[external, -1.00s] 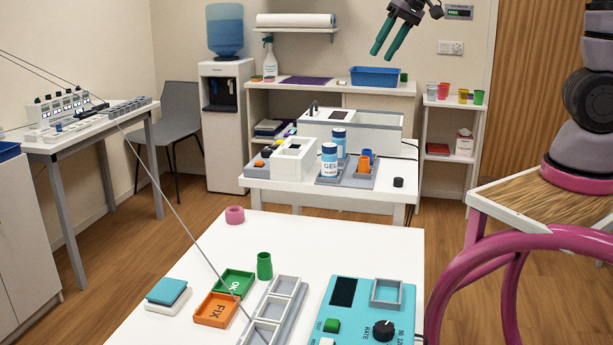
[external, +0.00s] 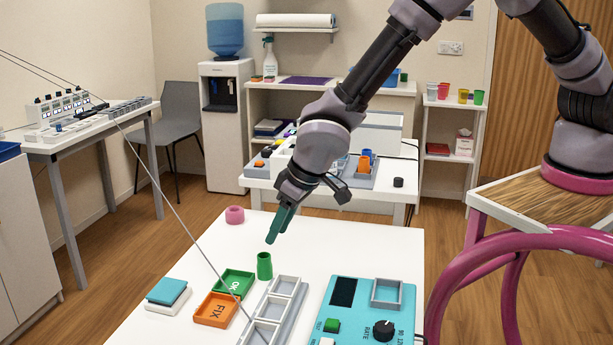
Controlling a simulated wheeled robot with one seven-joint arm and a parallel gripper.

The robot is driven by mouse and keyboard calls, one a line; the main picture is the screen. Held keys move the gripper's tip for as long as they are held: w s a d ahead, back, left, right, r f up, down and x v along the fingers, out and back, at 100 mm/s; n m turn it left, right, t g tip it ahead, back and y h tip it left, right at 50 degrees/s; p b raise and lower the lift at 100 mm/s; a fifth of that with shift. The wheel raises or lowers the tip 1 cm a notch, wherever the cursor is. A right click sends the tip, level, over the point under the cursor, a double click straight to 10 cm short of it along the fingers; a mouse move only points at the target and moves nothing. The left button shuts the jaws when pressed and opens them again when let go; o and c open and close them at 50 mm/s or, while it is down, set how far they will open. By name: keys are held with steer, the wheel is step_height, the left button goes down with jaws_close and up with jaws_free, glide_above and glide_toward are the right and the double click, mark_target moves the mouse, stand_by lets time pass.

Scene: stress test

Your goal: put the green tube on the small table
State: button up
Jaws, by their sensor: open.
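The green tube (external: 264,266) stands upright on the white table (external: 350,240) in front, behind the green OK tray. My gripper (external: 270,240) is open and empty, its dark green fingers pointing down just above and slightly right of the tube, apart from it in the picture. The fingers overlap each other from this side, so the gap between them hardly shows. Which table is the small one is not clear from this view.
Near the tube are the green OK tray (external: 234,282), the orange FIX tray (external: 215,310), a grey three-part holder (external: 285,287), a teal device (external: 372,308) and a pink ring (external: 235,214). A thin cable crosses in front. The table's right rear is clear.

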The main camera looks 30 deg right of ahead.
mark_target(265, 266)
steer(key=x, duration=0.9)
steer(key=shift+a+f, duration=0.15)
steer(key=shift+c, duration=0.4)
jaws_close()
